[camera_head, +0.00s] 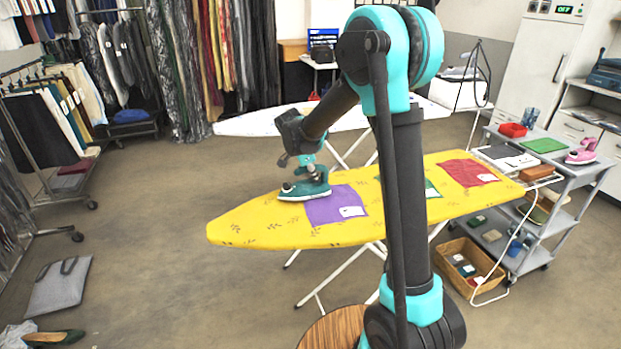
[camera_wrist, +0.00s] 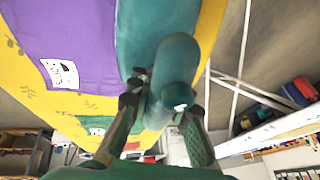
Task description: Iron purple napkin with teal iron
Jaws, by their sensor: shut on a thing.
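The purple napkin (camera_head: 335,206) lies flat on the yellow ironing board, with a white label on it; it also shows in the wrist view (camera_wrist: 75,30). The teal iron (camera_head: 302,191) is at the napkin's left edge, low over the board. In the wrist view the iron's body (camera_wrist: 157,32) runs along the napkin's edge and hides part of it. I cannot tell whether its sole touches the cloth. My gripper (camera_head: 312,173) is shut on the iron's handle (camera_wrist: 175,72) from above, with a finger on each side.
The yellow ironing board (camera_head: 245,223) also bears a red cloth (camera_head: 467,172) and a green cloth (camera_head: 431,188), the latter partly behind my arm. A white board (camera_head: 250,123) stands behind. At right are a grey cart (camera_head: 572,185) with a pink iron (camera_head: 582,152) and a wicker basket (camera_head: 455,280).

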